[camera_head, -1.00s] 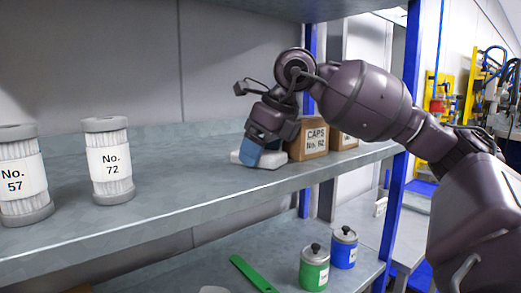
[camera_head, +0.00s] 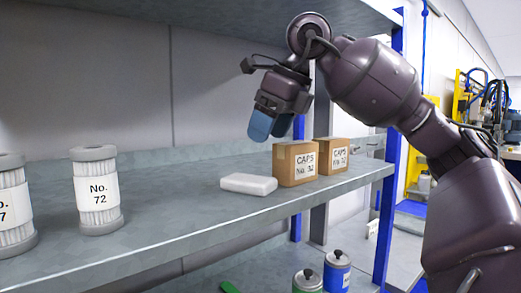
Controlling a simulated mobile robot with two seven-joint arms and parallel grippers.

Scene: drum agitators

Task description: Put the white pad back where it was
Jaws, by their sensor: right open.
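The white pad (camera_head: 248,184) lies flat on the grey shelf (camera_head: 180,217), just left of the cardboard boxes. My right gripper (camera_head: 270,127) has blue fingertips. It is open and empty, above the pad and clear of it, pointing down. My left gripper is not in view.
Two cardboard boxes labelled CAPS, a nearer one (camera_head: 296,164) and one behind it (camera_head: 333,157), stand right of the pad. White filter cartridges, No. 72 (camera_head: 97,190) and another (camera_head: 14,205), stand at left. Green (camera_head: 307,281) and blue (camera_head: 337,271) canisters stand on the lower shelf.

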